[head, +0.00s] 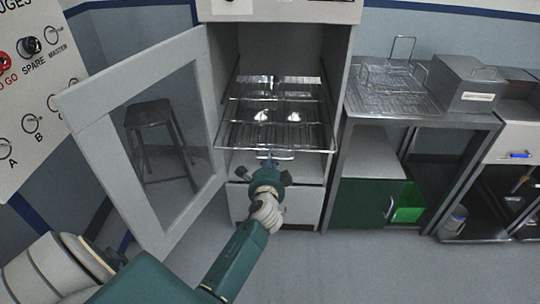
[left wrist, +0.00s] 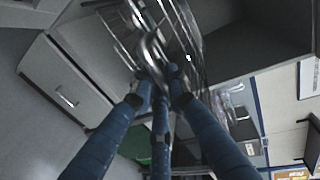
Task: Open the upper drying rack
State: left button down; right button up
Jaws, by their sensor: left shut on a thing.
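The drying cabinet (head: 336,175) stands open in the head view, and a wire drying rack (head: 232,130) shows in its opening. The rack's front edge reaches forward over the white front below. My left gripper (head: 270,160) is at the middle of this front edge. In the left wrist view, the fingers of my left gripper (left wrist: 158,76) are closed around a shiny wire loop at the front of the rack (left wrist: 188,38). The exact finger contact is partly hidden. My right gripper is in neither view.
The cabinet door (head: 85,95) stands swung open at the left, with a stool (head: 150,115) seen through its pane. A steel table (head: 420,118) with wire baskets (head: 392,80) and a metal box (head: 475,85) stands at the right. The floor (head: 400,270) in front is clear.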

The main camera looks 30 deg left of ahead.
pick_arm(q)
jog(key=shift+s+d+r, duration=0.1)
jog(key=shift+s+d, duration=0.3)
jog(key=shift+s, duration=0.2)
jog(key=c, duration=1.8)
grip_release()
jog(key=shift+o, duration=0.2)
jog(key=v, duration=1.2)
jog(key=s+d+f+n+g+h, duration=0.1)
jog(key=s+d+f+g+h, duration=0.2)
jog(key=f, duration=0.8)
jog(key=s+d+f+h, duration=0.1)
jog(key=s+d+f, duration=0.25)
jog(key=f, duration=0.75)
jog(key=s+d+f+n+g+h, duration=0.1)
jog(key=s+d+f+g+h, duration=0.2)
jog(key=f, duration=0.8)
jog(key=s+d+f+n+g, duration=0.2)
jog(key=s+d+f+n, duration=0.15)
jog(key=s+f, duration=1)
jog(key=s+a+f+n+g, duration=0.1)
jog(key=s+f, duration=0.3)
jog(key=s, duration=0.7)
jog(key=s+a+f+n+g+h, duration=0.1)
jog(key=s+f+n+g, duration=0.1)
jog(key=s, duration=0.8)
jog(key=shift+s+a+f+n+g, duration=0.3)
jog(key=shift+f+g, duration=0.3)
jog(key=shift+f, duration=0.35)
